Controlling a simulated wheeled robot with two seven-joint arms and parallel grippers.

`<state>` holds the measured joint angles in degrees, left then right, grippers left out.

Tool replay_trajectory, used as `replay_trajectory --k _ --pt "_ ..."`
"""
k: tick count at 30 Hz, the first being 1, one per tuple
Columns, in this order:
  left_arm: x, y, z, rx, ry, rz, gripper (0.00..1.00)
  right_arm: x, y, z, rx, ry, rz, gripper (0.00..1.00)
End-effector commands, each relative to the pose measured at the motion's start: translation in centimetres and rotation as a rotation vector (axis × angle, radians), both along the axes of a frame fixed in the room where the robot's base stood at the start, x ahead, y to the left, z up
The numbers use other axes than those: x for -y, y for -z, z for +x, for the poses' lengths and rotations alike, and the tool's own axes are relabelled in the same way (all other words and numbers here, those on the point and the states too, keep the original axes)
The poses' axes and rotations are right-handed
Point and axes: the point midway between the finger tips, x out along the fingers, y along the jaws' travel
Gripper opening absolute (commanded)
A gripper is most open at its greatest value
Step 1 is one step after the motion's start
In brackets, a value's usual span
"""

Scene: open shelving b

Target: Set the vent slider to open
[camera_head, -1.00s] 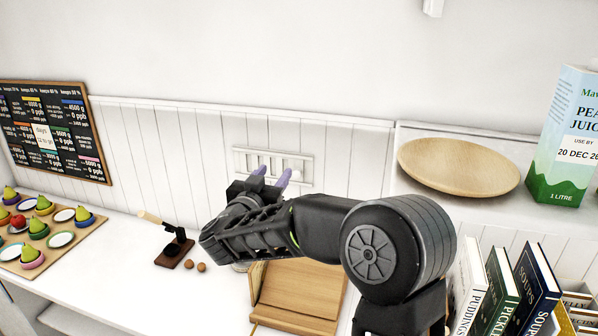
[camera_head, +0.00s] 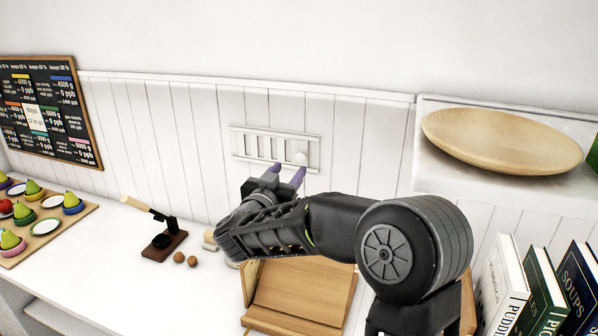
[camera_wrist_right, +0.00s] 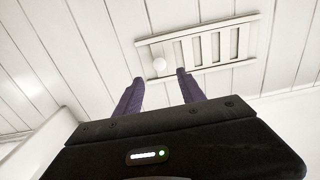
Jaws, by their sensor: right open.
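The vent (camera_head: 262,150) is a white slotted plate on the white panelled wall. Its round white knob (camera_head: 300,158) is at the right end of the plate in the head view. In the right wrist view the vent (camera_wrist_right: 222,46) runs across the upper part, with the knob (camera_wrist_right: 159,64) at its left end. My right gripper (camera_head: 287,172) has purple fingers, open and empty, just below the vent and a little left of the knob in the head view. In the right wrist view the knob shows between and beyond the fingertips (camera_wrist_right: 160,77). My left gripper is not in view.
A wooden stand (camera_head: 300,290) sits under my right arm. A wooden bowl (camera_head: 500,140) is on the right shelf, with books (camera_head: 540,290) below.

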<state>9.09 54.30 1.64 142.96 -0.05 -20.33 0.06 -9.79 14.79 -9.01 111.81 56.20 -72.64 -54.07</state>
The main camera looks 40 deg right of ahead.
Motion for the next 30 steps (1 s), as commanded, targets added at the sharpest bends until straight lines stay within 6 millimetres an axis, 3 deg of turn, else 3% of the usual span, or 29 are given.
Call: replay_trajectory --k 14,30 --pt "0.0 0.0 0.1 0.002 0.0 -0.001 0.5 0.3 0.2 0.2 0.0 0.001 0.0 0.47" --pt "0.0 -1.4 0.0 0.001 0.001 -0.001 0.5 6.0 0.2 4.2 -0.001 0.001 -0.001 0.47"
